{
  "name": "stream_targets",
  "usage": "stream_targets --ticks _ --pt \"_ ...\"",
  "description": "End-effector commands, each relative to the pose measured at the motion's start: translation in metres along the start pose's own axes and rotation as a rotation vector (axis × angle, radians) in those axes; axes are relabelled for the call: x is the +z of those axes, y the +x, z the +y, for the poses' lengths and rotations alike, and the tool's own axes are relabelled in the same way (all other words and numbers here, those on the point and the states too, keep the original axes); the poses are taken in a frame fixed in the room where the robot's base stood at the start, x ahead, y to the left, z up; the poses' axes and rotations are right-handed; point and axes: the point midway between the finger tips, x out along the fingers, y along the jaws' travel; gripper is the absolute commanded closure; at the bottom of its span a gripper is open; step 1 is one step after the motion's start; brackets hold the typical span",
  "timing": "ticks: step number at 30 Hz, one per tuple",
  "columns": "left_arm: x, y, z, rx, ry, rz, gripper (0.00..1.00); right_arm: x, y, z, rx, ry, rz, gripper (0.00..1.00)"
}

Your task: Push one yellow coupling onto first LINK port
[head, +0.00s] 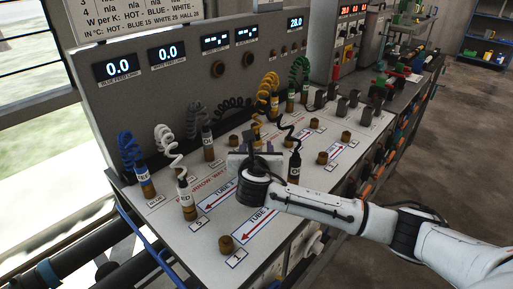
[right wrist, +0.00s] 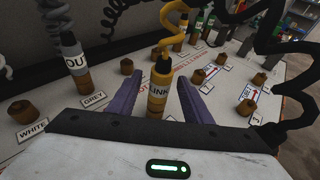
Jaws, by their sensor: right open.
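My right gripper (head: 252,150) is low over the middle of the white board in the head view. In the right wrist view its two purple fingers (right wrist: 158,102) are apart, one on each side of a yellow coupling (right wrist: 158,90) lettered LINK. The coupling has a black upper part, stands about upright and leads up to a yellow coiled hose (right wrist: 174,22). Yellow coiled hose (head: 267,88) also shows behind the gripper in the head view. My left gripper is out of view.
A black coupling (head: 294,167) with a black hose stands close right of my gripper. White (head: 186,200), blue (head: 143,180) and grey (head: 207,145) hose couplings stand to the left. Bare brass ports (head: 322,158) dot the board, one at the front (head: 227,244). A display panel rises behind.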

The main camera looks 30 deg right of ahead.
Motion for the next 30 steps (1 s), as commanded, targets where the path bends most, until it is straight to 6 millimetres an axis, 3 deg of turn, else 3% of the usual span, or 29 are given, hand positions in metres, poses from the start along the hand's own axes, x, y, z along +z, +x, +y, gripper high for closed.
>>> stream_targets --ticks 18,30 --pt "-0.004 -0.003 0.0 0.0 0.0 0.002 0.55 0.038 -0.052 0.0 0.001 0.001 -0.001 0.55" --pt "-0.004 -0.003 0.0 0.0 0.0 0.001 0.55 0.041 -0.057 0.0 0.0 0.0 0.0 0.55"
